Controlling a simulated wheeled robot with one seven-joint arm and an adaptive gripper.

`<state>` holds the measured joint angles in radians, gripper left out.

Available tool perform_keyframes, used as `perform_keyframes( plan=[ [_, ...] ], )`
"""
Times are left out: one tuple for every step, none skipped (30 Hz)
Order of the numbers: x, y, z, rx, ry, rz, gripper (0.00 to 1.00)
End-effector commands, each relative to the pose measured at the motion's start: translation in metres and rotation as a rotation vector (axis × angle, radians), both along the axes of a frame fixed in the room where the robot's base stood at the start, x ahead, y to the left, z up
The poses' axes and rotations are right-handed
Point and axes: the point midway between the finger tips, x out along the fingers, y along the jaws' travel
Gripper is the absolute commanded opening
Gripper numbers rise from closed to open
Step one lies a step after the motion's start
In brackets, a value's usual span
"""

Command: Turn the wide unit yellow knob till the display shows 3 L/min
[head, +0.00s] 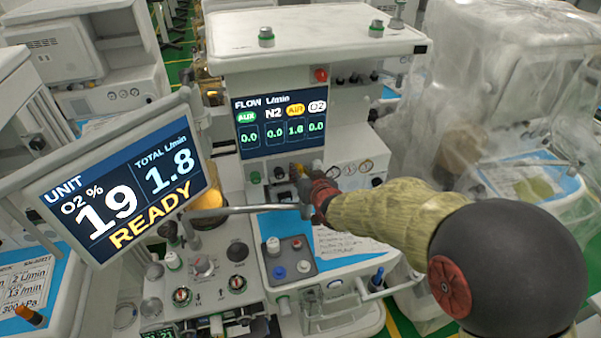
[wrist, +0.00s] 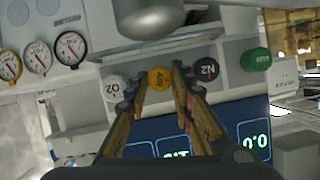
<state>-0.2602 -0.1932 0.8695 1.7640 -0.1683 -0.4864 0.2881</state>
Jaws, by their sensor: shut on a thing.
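The yellow AIR knob (wrist: 159,79) sits between my gripper's two fingertips (wrist: 158,88) in the wrist view, which is turned upside down. My gripper is shut on it. In the head view my gripper (head: 308,178) reaches to the knob row below the flow display (head: 282,121) and largely hides the knob. That display reads AUX 0.0, N2 0.0, AIR 1.8 and O2 0.0. The tilted unit screen (head: 124,188) reads O2 19 %, total 1.8 L/min and READY.
In the wrist view the white O2 knob (wrist: 114,87), black N2 knob (wrist: 206,69) and green AUX knob (wrist: 256,60) flank the yellow one. Several round gauges (wrist: 71,48) lie beyond the O2 knob. A metal bar (head: 250,209) runs left of my gripper. A plastic-covered cart (head: 505,80) stands right.

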Motion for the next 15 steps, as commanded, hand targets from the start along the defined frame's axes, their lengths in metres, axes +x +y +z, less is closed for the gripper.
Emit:
perform_keyframes(
  plan=[
    [0.0000,0.0006,-0.0003,-0.008,-0.003,0.001,0.00],
    [-0.0001,0.0008,-0.0004,-0.015,-0.006,0.001,0.00],
    [0.0000,0.0008,-0.0004,-0.024,-0.009,0.001,0.00],
    [0.0000,0.0010,-0.0004,-0.034,-0.012,0.001,0.00],
    [-0.0001,0.0011,-0.0006,-0.046,-0.015,0.000,0.00],
    [-0.0001,0.0013,-0.0008,-0.063,-0.020,0.001,0.00],
    [-0.0002,0.0014,-0.0009,-0.078,-0.025,0.000,0.00],
    [-0.0002,0.0018,-0.0009,-0.094,-0.030,0.000,0.00],
    [-0.0004,0.0023,-0.0012,-0.117,-0.036,0.000,0.00],
    [-0.0006,0.0027,-0.0013,-0.137,-0.042,0.002,0.00],
    [-0.0007,0.0028,-0.0014,-0.156,-0.046,0.001,0.00],
    [-0.0009,0.0028,-0.0013,-0.185,-0.053,0.001,0.00],
    [-0.0010,0.0031,-0.0011,-0.208,-0.060,0.001,0.00],
    [-0.0011,0.0035,-0.0006,-0.231,-0.065,0.001,0.00],
    [-0.0014,0.0039,0.0002,-0.262,-0.074,0.001,0.00]
  ],
)
